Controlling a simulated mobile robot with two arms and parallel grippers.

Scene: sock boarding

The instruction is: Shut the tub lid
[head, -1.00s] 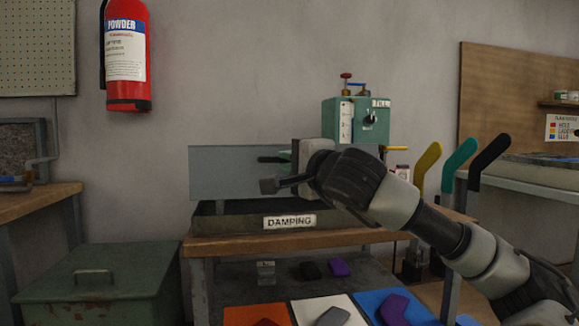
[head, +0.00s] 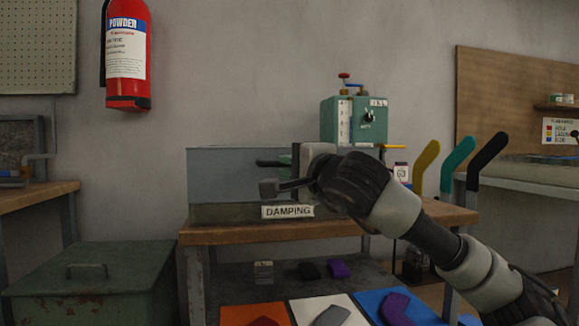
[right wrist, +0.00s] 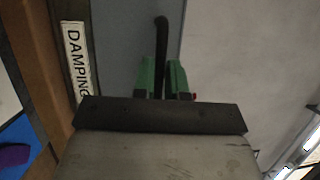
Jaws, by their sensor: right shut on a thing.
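The tub labelled DAMPING (head: 232,215) stands on the wooden bench. Its grey-blue lid (head: 222,175) is raised at a tilt, with its lower edge near the tub's front wall; I cannot tell the exact angle. The lid's black handle (head: 268,163) sticks out to the left of my right gripper (head: 287,161). In the right wrist view, the green fingers of the right gripper (right wrist: 161,80) are shut on the black handle (right wrist: 161,40), beside the lid's flat face (right wrist: 115,45). My right arm hides the right part of lid and tub. My left gripper is out of view.
A green dispenser (head: 345,120) stands behind the tub to the right. Yellow, teal and black sock-shaped boards (head: 458,165) stand right of the bench. A lower shelf holds dark and purple pieces (head: 339,269). A green chest (head: 90,285) is at the lower left.

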